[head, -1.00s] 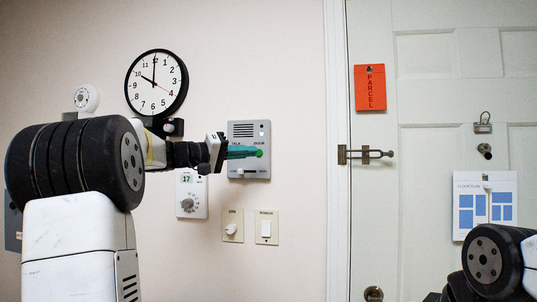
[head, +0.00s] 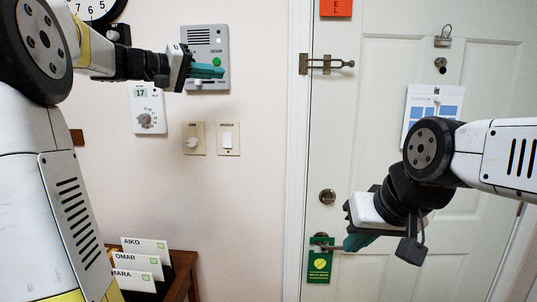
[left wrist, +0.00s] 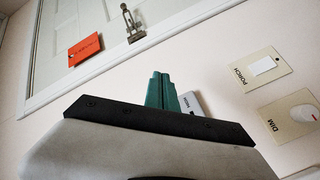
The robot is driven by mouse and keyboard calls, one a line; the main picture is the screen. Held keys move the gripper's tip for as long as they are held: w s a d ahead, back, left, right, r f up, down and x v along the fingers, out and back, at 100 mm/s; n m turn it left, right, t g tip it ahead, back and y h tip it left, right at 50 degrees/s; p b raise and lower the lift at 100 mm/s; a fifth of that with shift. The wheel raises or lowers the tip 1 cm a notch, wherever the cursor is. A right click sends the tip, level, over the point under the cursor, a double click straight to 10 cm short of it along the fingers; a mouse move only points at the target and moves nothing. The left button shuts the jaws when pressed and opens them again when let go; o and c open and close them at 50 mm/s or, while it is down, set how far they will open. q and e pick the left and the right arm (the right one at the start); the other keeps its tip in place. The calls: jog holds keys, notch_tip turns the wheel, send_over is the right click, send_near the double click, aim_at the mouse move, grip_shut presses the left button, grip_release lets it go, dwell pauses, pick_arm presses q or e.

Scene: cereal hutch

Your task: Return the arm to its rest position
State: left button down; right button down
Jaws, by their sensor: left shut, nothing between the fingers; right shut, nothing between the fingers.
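My left gripper (head: 212,71) has teal fingers held together, with nothing between them. In the head view it overlaps the lower part of the grey intercom panel (head: 208,37), just below its green button (head: 217,62). I cannot tell whether it touches the panel. The shut fingers also show in the left wrist view (left wrist: 162,91), where they hide part of the panel. My right gripper (head: 355,242) is shut and empty, low in front of the door, close to the green hanging tag (head: 319,266). Contact there is unclear.
A thermostat (head: 147,108), dimmer (head: 193,139) and porch switch (head: 228,138) are on the wall. A wooden rack (head: 183,274) with name cards stands below. The door has a latch (head: 327,64), knob (head: 327,196) and floor plan (head: 420,105). The wall between switches and rack is clear.

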pick_arm(q)
jog(key=s+d+f+g+y, duration=0.3)
jog(key=s+d+f, duration=0.3)
jog(key=s+f, duration=0.25)
jog(key=s+a+f+g+y, duration=0.1)
jog(key=s+f+y, duration=0.2)
jog(key=s+f, duration=0.7)
jog(key=s+a+f+m+g+y, duration=0.1)
jog(key=s+f+y, duration=0.3)
jog(key=s+f, duration=0.6)
jog(key=shift+a+f+y, duration=0.3)
jog(key=shift+a+f, duration=0.4)
jog(key=shift+a, duration=0.05)
